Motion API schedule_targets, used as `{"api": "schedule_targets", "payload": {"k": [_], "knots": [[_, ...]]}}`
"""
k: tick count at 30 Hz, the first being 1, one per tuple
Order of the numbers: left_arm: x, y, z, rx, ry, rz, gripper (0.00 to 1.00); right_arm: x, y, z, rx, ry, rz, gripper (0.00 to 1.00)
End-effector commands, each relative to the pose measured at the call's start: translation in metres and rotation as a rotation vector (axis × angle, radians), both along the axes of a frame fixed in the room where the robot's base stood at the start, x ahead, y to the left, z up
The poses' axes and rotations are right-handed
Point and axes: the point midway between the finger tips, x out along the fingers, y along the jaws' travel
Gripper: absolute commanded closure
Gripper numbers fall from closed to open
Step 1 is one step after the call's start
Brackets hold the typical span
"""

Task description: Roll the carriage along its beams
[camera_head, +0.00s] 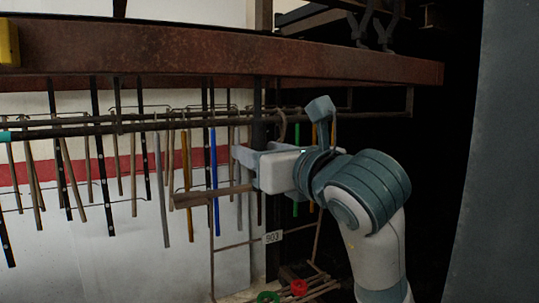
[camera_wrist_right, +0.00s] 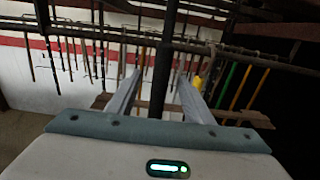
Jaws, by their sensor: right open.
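A rust-brown beam (camera_head: 220,52) crosses the top of the head view. Below it a dark horizontal rail (camera_head: 110,127) carries many hanging rods, among them a blue one (camera_head: 214,180). I cannot tell which part is the carriage. A brown bar (camera_head: 212,196) lies level under my right gripper and also shows behind the fingers in the wrist view (camera_wrist_right: 238,116). My right gripper (camera_head: 236,163) is open, its fingers pointing at the rack. In the right wrist view, a dark upright post (camera_wrist_right: 161,82) shows between the fingertips; contact is unclear. My left gripper is not in view.
A yellow block (camera_head: 9,43) is at the upper left. A small sign (camera_head: 273,237) hangs on the lower frame. A red round item (camera_head: 298,287) and a green one (camera_head: 268,297) lie low. A grey panel (camera_head: 495,160) stands on the right.

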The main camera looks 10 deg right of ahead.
Motion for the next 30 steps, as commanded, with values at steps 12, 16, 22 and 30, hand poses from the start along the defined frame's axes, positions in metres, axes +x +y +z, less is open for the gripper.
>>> {"api": "schedule_targets", "payload": {"k": [12, 16, 22, 30], "knots": [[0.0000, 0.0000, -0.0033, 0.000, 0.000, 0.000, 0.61, 0.0079, 0.0028, 0.0002, 0.000, 0.000, 0.000, 0.53], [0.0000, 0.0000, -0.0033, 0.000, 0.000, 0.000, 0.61, 0.0079, 0.0028, 0.0002, 0.000, 0.000, 0.000, 0.55], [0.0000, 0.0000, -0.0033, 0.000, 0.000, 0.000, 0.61, 0.0078, 0.0027, 0.0001, 0.000, 0.000, 0.000, 1.00], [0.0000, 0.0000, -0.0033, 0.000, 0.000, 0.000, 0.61, 0.0079, 0.0026, 0.0000, 0.000, 0.000, 0.000, 1.00]]}}
